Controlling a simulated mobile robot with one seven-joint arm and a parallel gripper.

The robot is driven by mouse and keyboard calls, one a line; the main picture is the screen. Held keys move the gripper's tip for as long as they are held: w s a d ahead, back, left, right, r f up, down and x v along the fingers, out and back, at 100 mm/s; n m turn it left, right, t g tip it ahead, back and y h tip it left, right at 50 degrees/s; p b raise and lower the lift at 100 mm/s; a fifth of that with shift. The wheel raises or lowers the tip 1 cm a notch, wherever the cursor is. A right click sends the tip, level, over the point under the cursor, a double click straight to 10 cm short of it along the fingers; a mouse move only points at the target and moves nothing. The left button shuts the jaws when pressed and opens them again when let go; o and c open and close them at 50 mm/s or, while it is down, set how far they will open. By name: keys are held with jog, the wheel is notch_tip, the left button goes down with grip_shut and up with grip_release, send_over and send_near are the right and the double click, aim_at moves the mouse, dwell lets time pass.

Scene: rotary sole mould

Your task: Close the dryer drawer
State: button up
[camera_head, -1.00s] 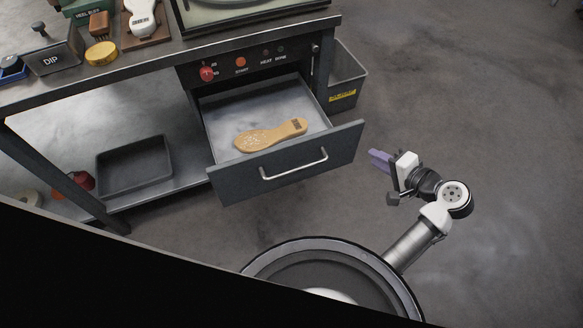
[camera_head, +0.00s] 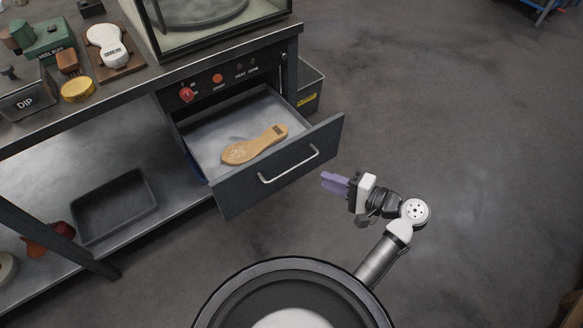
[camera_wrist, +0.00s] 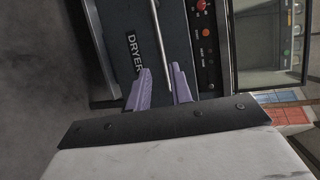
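The dryer drawer (camera_head: 285,172) stands open, pulled out from under the bench, with a silver bar handle (camera_head: 290,166) on its dark front. A tan shoe sole (camera_head: 253,146) lies inside on the drawer's pale floor. My gripper (camera_head: 328,182), with purple fingers, is just right of and in front of the drawer front, apart from it in the head view. In the wrist view, the fingers (camera_wrist: 160,85) are spread with nothing held between them. Beyond them are the dark front lettered DRYER (camera_wrist: 122,60) and the handle (camera_wrist: 160,35). Contact cannot be told from that view.
A control panel with a red knob (camera_head: 187,94) and an orange button (camera_head: 218,78) is above the drawer. A grey bin (camera_head: 309,88) stands right of the bench. A black tray (camera_head: 113,206) lies on the lower shelf. The floor to the right is clear.

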aim_at(296, 169)
jog(key=p+x, duration=0.1)
jog(key=x, duration=1)
jog(key=shift+w+a, duration=0.1)
jog(key=shift+a, duration=0.05)
jog(key=shift+c, duration=0.4)
grip_shut()
